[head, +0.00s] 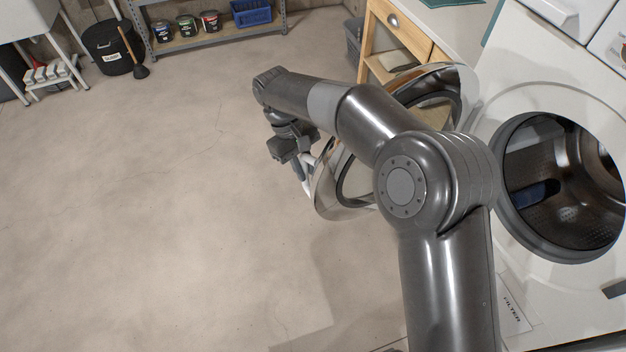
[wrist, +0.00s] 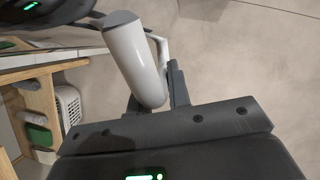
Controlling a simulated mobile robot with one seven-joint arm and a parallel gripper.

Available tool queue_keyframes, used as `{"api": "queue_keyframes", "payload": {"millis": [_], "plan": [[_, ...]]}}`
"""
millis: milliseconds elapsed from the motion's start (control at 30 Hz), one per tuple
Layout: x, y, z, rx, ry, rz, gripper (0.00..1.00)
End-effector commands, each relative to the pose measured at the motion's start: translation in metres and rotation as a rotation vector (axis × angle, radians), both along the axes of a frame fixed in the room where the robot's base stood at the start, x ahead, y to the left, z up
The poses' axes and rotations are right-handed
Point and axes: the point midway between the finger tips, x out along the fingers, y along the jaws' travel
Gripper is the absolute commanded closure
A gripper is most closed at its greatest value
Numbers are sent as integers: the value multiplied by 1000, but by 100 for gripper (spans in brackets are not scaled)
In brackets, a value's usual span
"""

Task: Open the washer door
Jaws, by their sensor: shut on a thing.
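The washer (head: 555,65) is white and stands at the right in the head view. Its round opening shows the metal drum (head: 530,205), with something dark blue inside. The round washer door (head: 325,192) stands swung wide open to the left of the opening, partly hidden behind my arm. My gripper (head: 302,172) is at the door's outer left edge, shut on the white door handle (head: 308,160). In the wrist view the handle (wrist: 135,62) runs down between the fingers of my gripper (wrist: 158,98).
A wooden cabinet (head: 400,35) stands behind the door, with its white top at the back. A metal shelf (head: 215,32) with cans and a blue basket (head: 251,13) is at the far wall. A black bin (head: 108,48) and a plunger (head: 133,55) stand far left. The floor at left is clear.

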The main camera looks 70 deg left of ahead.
Motion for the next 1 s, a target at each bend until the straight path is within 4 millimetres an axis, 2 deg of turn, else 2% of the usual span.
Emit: {"api": "queue_keyframes", "payload": {"millis": [200,400,900,933,1000], "plan": [[-3,21,-2,0,4,-38,100],[-3,31,-2,-1,3,-58,100],[-2,33,-1,-1,2,-64,100],[-2,33,-1,-1,2,-64,81],[-2,33,-1,0,2,-64,75]]}}
